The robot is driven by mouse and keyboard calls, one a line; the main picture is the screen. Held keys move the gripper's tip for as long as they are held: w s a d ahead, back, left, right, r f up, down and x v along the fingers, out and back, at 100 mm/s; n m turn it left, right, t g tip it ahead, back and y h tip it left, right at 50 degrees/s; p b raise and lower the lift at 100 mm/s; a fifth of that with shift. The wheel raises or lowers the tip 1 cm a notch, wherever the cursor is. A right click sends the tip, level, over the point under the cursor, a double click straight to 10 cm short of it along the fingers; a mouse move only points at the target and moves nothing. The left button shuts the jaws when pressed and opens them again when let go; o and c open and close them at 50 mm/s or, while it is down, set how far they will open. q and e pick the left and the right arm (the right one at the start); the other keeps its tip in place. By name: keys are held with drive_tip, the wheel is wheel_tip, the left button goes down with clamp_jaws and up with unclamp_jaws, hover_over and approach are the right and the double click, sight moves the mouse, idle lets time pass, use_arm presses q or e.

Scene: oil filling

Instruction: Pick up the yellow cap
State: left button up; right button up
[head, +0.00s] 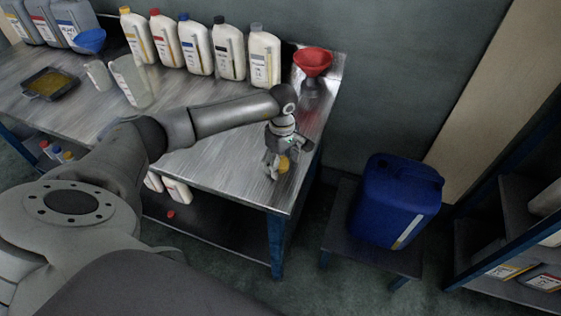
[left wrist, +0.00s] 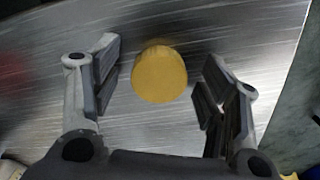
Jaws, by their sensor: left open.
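The yellow cap (left wrist: 159,73) is round and sits on the metal table top in the left wrist view. It shows small in the head view (head: 284,164), near the table's right front corner. My left gripper (left wrist: 156,85) is open, with one finger on each side of the cap and a gap on both sides. In the head view my left gripper (head: 276,168) points down at the table and partly hides the cap. My right gripper is in neither view.
The metal table (head: 230,165) bears a row of white bottles (head: 263,58) at the back and a red funnel (head: 312,62) at the right. A blue canister (head: 395,200) stands on a low stand to the right. A dark tray (head: 50,84) lies at the left.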

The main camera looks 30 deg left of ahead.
use_arm(q)
drive_tip(key=c, duration=0.8)
drive_tip(key=shift+o, duration=0.2)
drive_tip(key=shift+r, duration=0.15)
